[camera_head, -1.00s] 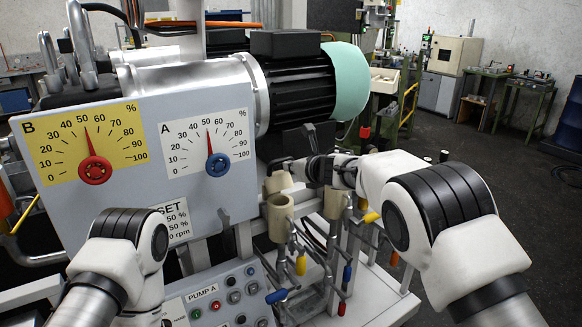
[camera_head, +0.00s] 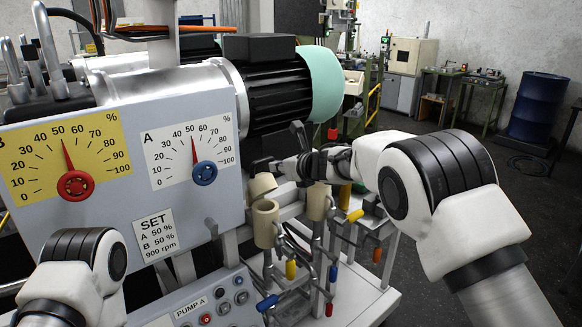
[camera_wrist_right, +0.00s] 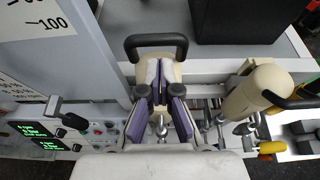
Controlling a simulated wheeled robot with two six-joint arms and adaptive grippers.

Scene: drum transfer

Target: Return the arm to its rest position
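My right arm (camera_head: 440,190) reaches in from the right in the head view. Its dark gripper (camera_head: 285,168) is beside the cream-coloured cups. In the right wrist view the gripper (camera_wrist_right: 160,88) has purple-padded fingers slanting toward each other above a cream cup (camera_wrist_right: 172,72) with a black handle (camera_wrist_right: 157,42). Whether the fingers press on anything cannot be made out. My left arm (camera_head: 85,255) shows only as a white and black link at the lower left; its gripper is out of view.
A grey panel with yellow dial B (camera_head: 105,150) and white dial A (camera_head: 160,155) stands at the left. A motor (camera_head: 275,90) is behind the cups. Another cream cup (camera_head: 265,222) stands among coloured valve handles.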

